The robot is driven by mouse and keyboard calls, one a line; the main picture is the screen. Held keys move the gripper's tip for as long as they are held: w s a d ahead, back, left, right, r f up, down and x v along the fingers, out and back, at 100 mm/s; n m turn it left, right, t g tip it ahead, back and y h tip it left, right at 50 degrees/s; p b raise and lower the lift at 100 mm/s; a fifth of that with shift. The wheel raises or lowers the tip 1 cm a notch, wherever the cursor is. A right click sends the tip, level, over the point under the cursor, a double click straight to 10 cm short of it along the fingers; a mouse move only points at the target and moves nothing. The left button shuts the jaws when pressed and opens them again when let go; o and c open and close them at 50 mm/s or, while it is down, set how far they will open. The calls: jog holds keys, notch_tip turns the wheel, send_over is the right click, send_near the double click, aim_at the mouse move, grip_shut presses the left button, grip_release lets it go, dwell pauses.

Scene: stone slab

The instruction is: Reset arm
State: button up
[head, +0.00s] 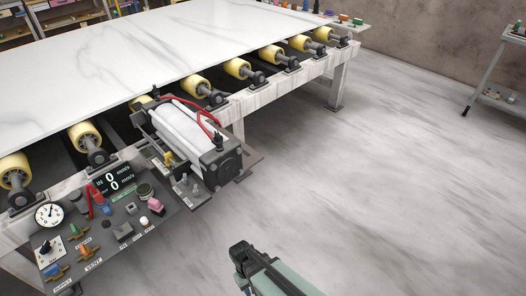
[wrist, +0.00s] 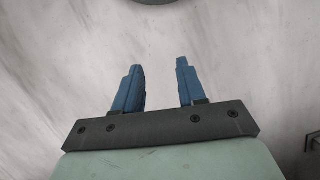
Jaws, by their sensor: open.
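My gripper shows in the wrist view (wrist: 160,85) with its two blue fingers apart and nothing between them. In the head view, my arm (head: 272,275) enters at the bottom centre, over the bare floor and to the right of the control panel. The fingertips cannot be made out in the head view.
A white stone slab (head: 150,45) lies on a conveyor with yellow rollers (head: 237,68). A control panel (head: 125,215) with knobs, gauge and display stands at the lower left, beside a white roller unit (head: 180,130). A grey cart (head: 490,95) stands far right. Floor between (head: 380,180) is clear.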

jog(key=s+d+f+m+g+y, duration=0.1)
jog(key=s+d, duration=0.4)
jog(key=d, duration=0.5)
jog(key=s+d+f+m+g+y, duration=0.1)
jog(key=s+d+m, duration=0.4)
jog(key=d, duration=0.6)
jog(key=shift+s+f+m+g, duration=0.4)
jog(key=shift+s+f+g, duration=0.3)
jog(key=shift+f, duration=0.45)
